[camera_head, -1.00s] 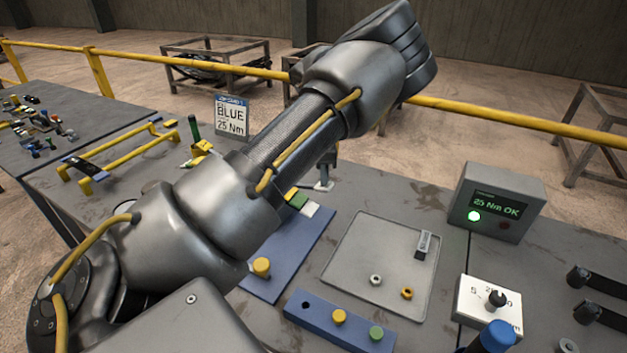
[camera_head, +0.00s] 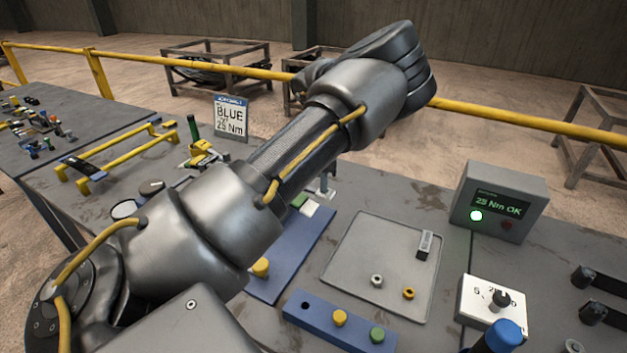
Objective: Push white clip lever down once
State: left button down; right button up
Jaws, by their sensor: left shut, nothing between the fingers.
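The white clip lever (camera_head: 311,208) is a small white block at the far end of a blue plate (camera_head: 292,262), beside a green one (camera_head: 299,200). My left arm crosses the picture from lower left to upper centre and hides part of the plate. My left gripper (camera_head: 326,193) shows only in small part below the forearm, just behind and to the right of the white lever. It is shut and empty. I cannot tell whether it touches the lever. My right gripper is not in view.
A grey tray (camera_head: 345,270) with small nuts lies to the right. A box with a lit green lamp reads 25 Nm OK (camera_head: 500,203). A blue strip (camera_head: 308,322) with yellow and green knobs is in front. A sign reading BLUE 25 Nm (camera_head: 231,120) stands behind.

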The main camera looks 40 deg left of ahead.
pick_arm(q)
notch_tip(320, 180, up, 9)
jog(key=p, duration=0.6)
dwell(0.7)
